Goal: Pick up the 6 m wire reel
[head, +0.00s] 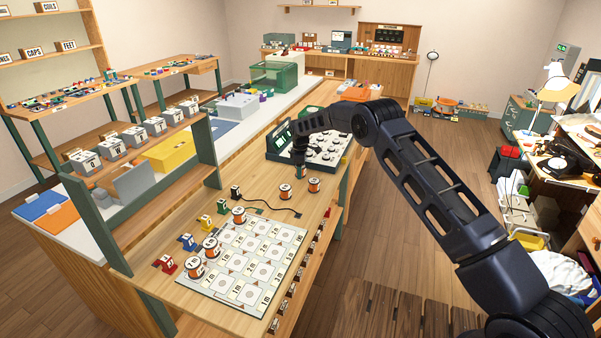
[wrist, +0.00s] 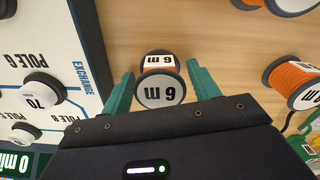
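The 6 m wire reel (wrist: 161,88) has orange wire, dark rims and a white label reading "6 m". It is on the wooden bench top in the wrist view. My gripper (wrist: 160,75) is open, with one green finger on each side of the reel. A narrow gap shows at the left finger; the right finger is very close to the rim, and I cannot tell whether it touches. In the head view my gripper (head: 300,164) points down beside the dial board, mostly hiding the reel.
Two other orange reels (head: 314,185) (head: 285,191) stand close by. The dial board (wrist: 70,50) is just left of my gripper in the wrist view. A mat with a printed grid (head: 245,262) and several more reels lie nearer on the bench. A black cable (head: 270,207) crosses the bench top.

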